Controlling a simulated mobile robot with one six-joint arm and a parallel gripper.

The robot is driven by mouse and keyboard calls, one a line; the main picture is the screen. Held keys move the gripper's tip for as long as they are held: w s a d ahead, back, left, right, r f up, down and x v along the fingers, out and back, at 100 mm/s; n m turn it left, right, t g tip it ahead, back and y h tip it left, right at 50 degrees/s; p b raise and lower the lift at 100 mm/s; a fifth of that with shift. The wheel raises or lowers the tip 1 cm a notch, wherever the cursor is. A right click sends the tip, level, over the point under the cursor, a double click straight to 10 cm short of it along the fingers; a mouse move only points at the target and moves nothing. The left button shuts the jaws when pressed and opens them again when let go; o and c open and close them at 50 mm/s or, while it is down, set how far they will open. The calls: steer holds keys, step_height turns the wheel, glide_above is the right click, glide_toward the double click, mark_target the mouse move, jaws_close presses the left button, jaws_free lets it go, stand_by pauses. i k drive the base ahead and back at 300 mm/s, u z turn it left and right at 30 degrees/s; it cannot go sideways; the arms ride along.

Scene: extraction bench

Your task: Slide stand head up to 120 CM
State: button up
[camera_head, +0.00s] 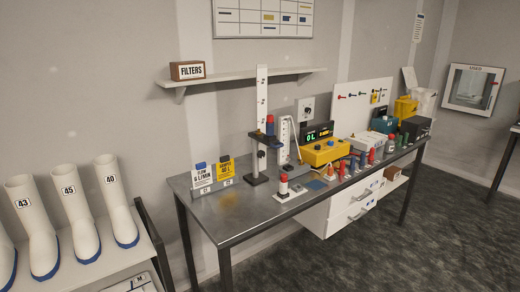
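A stand (262,95) with a tall pale upright carrying dark marks rises from a dark base (258,180) on the bench, left of its middle. A dark stand head (263,138) sits partway up, well below the top of the upright. A red and blue piece shows at the head. The marks are too small to read, so I cannot tell the height in CM. My gripper is not in view.
The metal bench (222,222) has clear room at its front left. Two sign cards (202,178) stand left of the stand. A yellow instrument (325,152) and several small bottles are to its right. A wall shelf (235,77) holds a FILTERS box (187,71). White boots (75,215) stand at left.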

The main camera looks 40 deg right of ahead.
mark_target(261, 138)
steer(key=u, duration=1)
steer(key=k, duration=1.2)
steer(key=z, duration=0.55)
steer(key=i, duration=1)
steer(key=u, duration=0.15)
